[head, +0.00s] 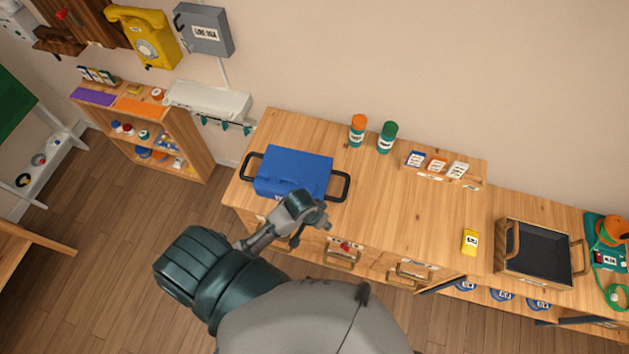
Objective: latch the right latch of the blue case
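The blue case (294,170) lies with its lid down on the left part of the wooden cabinet top, between two black side handles. Its front edge faces me. My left gripper (311,232) is just in front of the case's front right corner, pointing down, and covers part of that edge. The right latch cannot be made out; it is behind the gripper or too small to see. Whether the gripper touches the case cannot be told. Its dark fingers are small and partly hidden, so their opening is unclear. My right gripper is out of view.
On the wooden cabinet (400,215) stand an orange-capped bottle (357,130), a green bottle (387,137) and a small card rack (441,172). A yellow box (470,242) and a dark-lined tray (507,282) are on the right.

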